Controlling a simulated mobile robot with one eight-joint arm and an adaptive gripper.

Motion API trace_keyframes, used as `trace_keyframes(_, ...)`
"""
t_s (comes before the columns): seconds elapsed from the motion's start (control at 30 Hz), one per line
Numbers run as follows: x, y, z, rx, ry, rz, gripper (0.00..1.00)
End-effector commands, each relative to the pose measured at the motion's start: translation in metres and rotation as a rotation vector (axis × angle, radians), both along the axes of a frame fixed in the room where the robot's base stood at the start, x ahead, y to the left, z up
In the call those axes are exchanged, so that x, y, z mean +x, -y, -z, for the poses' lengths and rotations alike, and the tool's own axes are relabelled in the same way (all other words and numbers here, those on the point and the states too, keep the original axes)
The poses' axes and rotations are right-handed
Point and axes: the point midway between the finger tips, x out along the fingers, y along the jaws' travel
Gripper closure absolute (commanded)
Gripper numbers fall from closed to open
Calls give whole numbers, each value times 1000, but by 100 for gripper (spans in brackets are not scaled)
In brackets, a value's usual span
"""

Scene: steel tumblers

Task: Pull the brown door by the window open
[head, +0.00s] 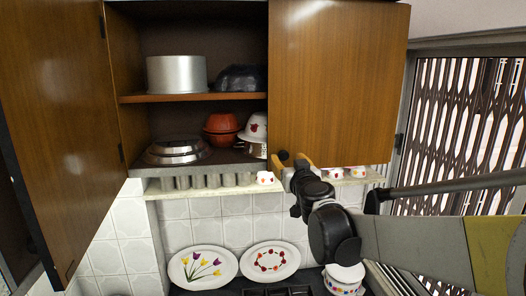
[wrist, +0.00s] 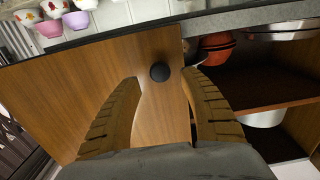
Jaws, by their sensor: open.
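The brown door (head: 338,75) by the window covers the right part of the wall cabinet and looks shut or nearly so. Its round dark knob (head: 283,155) is at the lower left corner. My gripper (head: 292,163) is at that corner, with its fingers apart. In the wrist view the door (wrist: 90,88) fills the left and middle, and the knob (wrist: 160,72) shows between the tips of my open gripper (wrist: 160,80). The fingers do not visibly grip it. I cannot tell how deep the knob sits between them.
The left cabinet door (head: 55,110) stands wide open. Inside are a silver pot (head: 176,74), red bowls (head: 221,128) and a metal pan (head: 177,152). A ledge below holds tumblers (head: 212,180) and small cups (head: 265,178). A barred window (head: 465,120) is at right.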

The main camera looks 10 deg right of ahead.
Motion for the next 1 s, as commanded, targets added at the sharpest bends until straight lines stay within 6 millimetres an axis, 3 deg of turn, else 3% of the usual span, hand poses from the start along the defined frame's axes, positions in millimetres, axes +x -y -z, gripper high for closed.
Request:
trace_keyframes(0.1,23,0,-2,1,0,-1,49)
trace_keyframes(0.3,45,0,-1,1,0,-1,49)
trace_keyframes(0.63,49,0,0,0,0,-1,49)
trace_keyframes(0.67,49,0,0,0,0,-1,54)
trace_keyframes(0.8,49,0,0,0,0,-1,97)
trace_keyframes(1.0,49,0,0,0,0,-1,100)
